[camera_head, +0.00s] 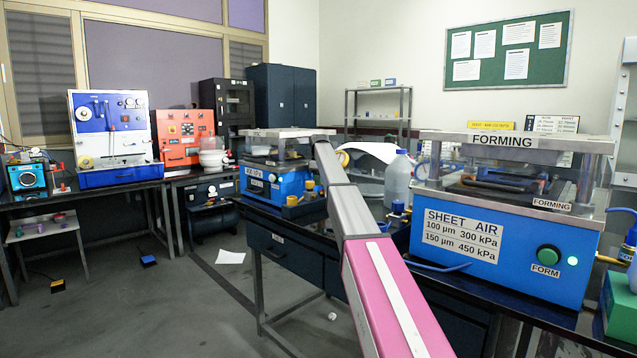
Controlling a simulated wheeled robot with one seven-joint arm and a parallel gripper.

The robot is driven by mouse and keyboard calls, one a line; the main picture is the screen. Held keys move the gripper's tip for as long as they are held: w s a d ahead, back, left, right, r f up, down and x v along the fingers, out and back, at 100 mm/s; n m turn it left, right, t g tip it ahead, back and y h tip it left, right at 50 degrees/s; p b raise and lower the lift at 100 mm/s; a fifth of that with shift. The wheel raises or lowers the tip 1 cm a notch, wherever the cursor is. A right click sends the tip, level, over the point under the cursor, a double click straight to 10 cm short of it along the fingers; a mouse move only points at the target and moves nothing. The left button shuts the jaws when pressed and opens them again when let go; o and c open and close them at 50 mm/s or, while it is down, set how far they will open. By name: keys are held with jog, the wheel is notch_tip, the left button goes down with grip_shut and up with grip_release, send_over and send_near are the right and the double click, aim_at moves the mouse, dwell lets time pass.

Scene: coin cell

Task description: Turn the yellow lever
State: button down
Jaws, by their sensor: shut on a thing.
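No yellow lever can be made out for certain. A small yellow part (343,158) shows just right of the far end of my arm. Small yellow pieces (292,201) also sit on the dark bench by the smaller blue press (258,187). My arm reaches from the bottom of the picture up and away to the bench, its near link pink and its far link grey. My gripper is not visible; the arm's far end covers that spot, so its contact with anything cannot be seen.
A large blue forming press (500,250) with a green button stands at the bench's right. A clear bottle (398,180) stands between the presses. Blue (112,140) and orange (186,140) machines stand at the left. The floor (170,300) at left is mostly open.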

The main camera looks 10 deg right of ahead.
jog(key=shift+w+d+m, duration=0.2)
jog(key=shift+w+m, duration=0.05)
jog(key=shift+m, duration=0.65)
jog(key=shift+w+d+m, duration=0.2)
jog(key=shift+m, duration=0.7)
jog(key=c, duration=1)
grip_release()
notch_tip(320, 180, up, 11)
jog(key=shift+f, duration=0.1)
